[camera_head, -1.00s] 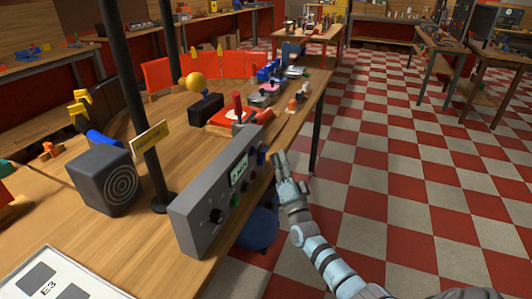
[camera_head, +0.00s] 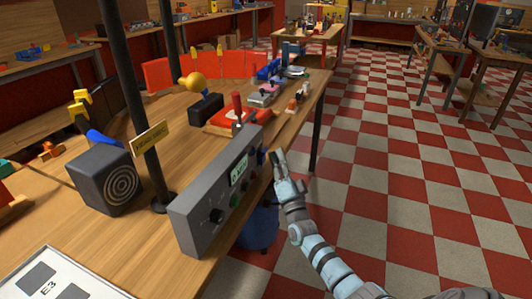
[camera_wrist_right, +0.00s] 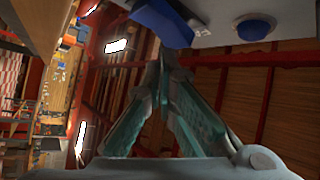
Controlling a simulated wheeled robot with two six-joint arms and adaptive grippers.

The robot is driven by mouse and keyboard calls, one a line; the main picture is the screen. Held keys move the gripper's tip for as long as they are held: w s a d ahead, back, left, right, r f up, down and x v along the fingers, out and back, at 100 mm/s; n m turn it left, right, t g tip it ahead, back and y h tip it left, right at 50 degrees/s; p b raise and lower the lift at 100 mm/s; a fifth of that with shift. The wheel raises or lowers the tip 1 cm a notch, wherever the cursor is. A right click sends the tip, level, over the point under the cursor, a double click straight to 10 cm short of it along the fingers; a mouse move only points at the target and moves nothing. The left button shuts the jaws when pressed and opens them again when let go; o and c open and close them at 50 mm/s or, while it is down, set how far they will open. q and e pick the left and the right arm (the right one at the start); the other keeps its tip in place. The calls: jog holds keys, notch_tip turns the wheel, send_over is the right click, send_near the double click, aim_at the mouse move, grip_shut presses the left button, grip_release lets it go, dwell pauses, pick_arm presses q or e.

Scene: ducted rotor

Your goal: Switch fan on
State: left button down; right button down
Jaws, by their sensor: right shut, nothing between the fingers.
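A grey control panel (camera_head: 196,223) stands on the wooden table. Its front has a small lit display (camera_head: 239,170), a dark knob (camera_head: 216,215), green buttons and blue controls (camera_head: 261,157) near its far end. My right gripper (camera_head: 279,156) is shut and empty, just right of the panel's far end. In the right wrist view its fingertips (camera_wrist_right: 160,66) meet just below a blue block-shaped control (camera_wrist_right: 160,22); I cannot tell if they touch. A blue round button (camera_wrist_right: 255,27) is to the right there. No fan is clearly recognisable. My left gripper is not in view.
A dark box with concentric rings (camera_head: 106,181) and a black post (camera_head: 151,135) with a yellow label stand left of the panel. A red base with a lever (camera_head: 238,117) is behind it.

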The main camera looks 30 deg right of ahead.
jog(key=shift+w+a+r, duration=0.25)
jog(key=shift+w+a, duration=0.05)
jog(key=shift+w, duration=0.15)
dwell(0.8)
jog(key=shift+s, duration=0.1)
jog(key=shift+s+d+f, duration=0.4)
jog(key=shift+s+d, duration=0.1)
jog(key=shift+s, duration=0.1)
jog(key=shift+s+d+f, duration=0.35)
jog(key=shift+s+d, duration=0.05)
jog(key=shift+s, duration=0.25)
jog(key=shift+s+d+f, duration=0.35)
jog(key=shift+s+d, duration=0.1)
jog(key=shift+s, duration=0.15)
jog(key=shift+s+d+f, duration=0.35)
jog(key=shift+s+d, duration=0.05)
jog(key=shift+s, duration=0.25)
